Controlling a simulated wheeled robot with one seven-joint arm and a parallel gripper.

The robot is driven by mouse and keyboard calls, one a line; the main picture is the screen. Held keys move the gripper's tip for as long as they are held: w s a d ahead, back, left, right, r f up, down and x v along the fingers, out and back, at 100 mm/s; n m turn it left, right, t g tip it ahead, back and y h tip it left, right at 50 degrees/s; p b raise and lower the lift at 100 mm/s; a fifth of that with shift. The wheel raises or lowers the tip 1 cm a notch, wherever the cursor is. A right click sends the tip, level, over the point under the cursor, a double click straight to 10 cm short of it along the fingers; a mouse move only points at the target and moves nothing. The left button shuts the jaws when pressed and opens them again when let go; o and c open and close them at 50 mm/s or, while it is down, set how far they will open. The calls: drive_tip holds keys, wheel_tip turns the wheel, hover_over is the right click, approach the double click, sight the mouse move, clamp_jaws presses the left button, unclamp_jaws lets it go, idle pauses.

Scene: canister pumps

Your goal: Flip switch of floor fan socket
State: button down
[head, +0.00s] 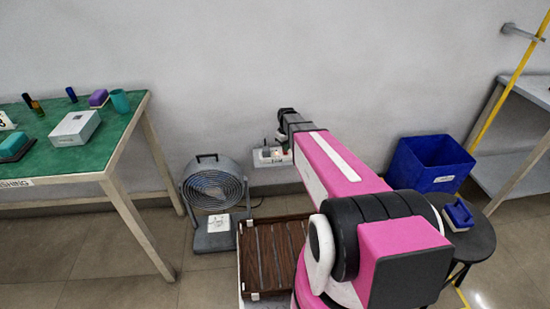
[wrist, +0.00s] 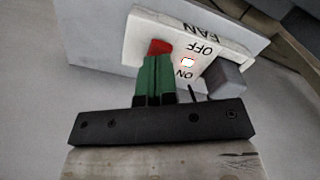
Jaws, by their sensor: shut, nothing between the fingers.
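The fan socket (wrist: 140,35) is a white box on a grey wall plate, with upside-down FAN, OFF and ON lettering in the wrist view. Its red switch (wrist: 160,46) is right at the tips of my gripper (wrist: 156,58), whose green fingers are shut and empty. The fingers partly hide the switch; I cannot tell if they touch it.
A green-topped table (head: 75,160) stands at the left. A brown slatted crate (head: 268,250) is below my arm. A blue bin (head: 430,163) and a round dark stool (head: 478,240) are at the right. Floor is open between table and fan.

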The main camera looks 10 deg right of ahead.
drive_tip(key=shift+f, duration=0.9)
idle(0.5)
drive_tip(key=shift+r, duration=3.5)
drive_tip(key=s+r+m, duration=0.3)
drive_tip(key=s+m, duration=0.3)
drive_tip(key=s, duration=1.6)
drive_tip(key=shift+s+r, duration=0.15)
drive_tip(key=shift+r, duration=0.05)
